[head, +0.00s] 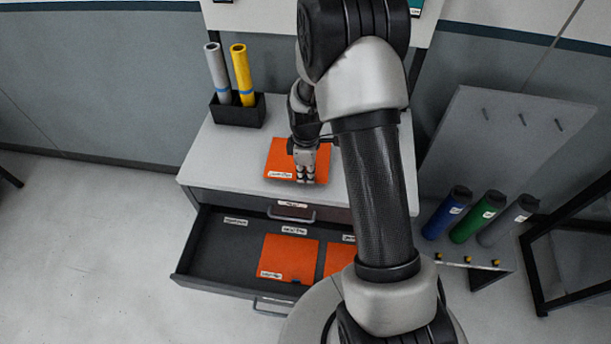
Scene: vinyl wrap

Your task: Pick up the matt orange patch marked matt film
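An orange patch (285,160) with a small white label lies on the grey cabinet top. My gripper (306,180) points down over its right part, at or just above its surface. Whether the fingers are open or shut, or touch the patch, I cannot tell. A second orange patch (290,254) with a white label lies in the open drawer. A third orange patch (338,258) lies beside it, partly hidden by my arm. The label writing is too small to read surely, so I cannot tell which patch is marked matt film.
The open drawer (212,252) juts out below the cabinet top (215,160). A black holder (238,112) with a white and a yellow roll stands at the back left. Blue, green and grey rolls (478,217) stand at the right, below a pegged board (510,130).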

